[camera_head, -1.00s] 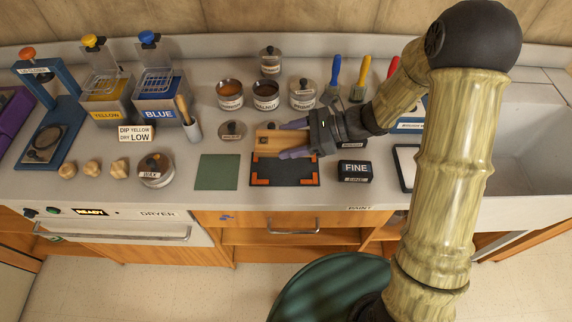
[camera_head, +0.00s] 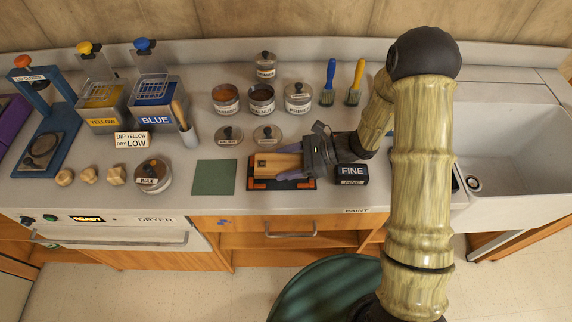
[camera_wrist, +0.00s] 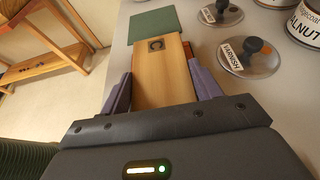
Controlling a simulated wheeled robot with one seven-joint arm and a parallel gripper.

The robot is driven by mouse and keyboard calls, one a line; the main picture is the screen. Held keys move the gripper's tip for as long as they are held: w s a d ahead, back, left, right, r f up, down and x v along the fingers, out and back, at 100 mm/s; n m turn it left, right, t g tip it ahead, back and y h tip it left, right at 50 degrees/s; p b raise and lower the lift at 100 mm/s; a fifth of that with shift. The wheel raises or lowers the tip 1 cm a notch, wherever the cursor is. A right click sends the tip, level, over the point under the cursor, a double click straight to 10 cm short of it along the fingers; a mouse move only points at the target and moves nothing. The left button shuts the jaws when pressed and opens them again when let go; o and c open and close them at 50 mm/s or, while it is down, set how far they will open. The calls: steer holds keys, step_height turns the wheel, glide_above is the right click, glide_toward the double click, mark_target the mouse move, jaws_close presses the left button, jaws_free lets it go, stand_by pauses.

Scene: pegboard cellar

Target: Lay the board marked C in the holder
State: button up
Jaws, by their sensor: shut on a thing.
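The wooden board (camera_head: 277,161) has a dark square mark with a C near its far end, seen in the wrist view (camera_wrist: 160,75). My gripper (camera_head: 287,163) is shut on the board's long sides, with one purple finger on each side. The holder (camera_head: 304,183) is a dark mat with orange corner pieces on the counter. The board and gripper are over the holder and cover most of it; only its front edge and front corners show in the head view. I cannot tell whether the board touches the holder.
A green pad (camera_head: 214,177) lies left of the holder. A black FINE block (camera_head: 352,174) stands close on the right. Lids, including the varnish one (camera_head: 267,134), and open cans (camera_head: 262,97) stand behind. The counter's front edge is near.

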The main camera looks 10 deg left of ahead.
steer(key=shift+f, duration=0.9)
steer(key=shift+s, duration=0.1)
steer(key=shift+f, duration=0.15)
steer(key=o, duration=1.1)
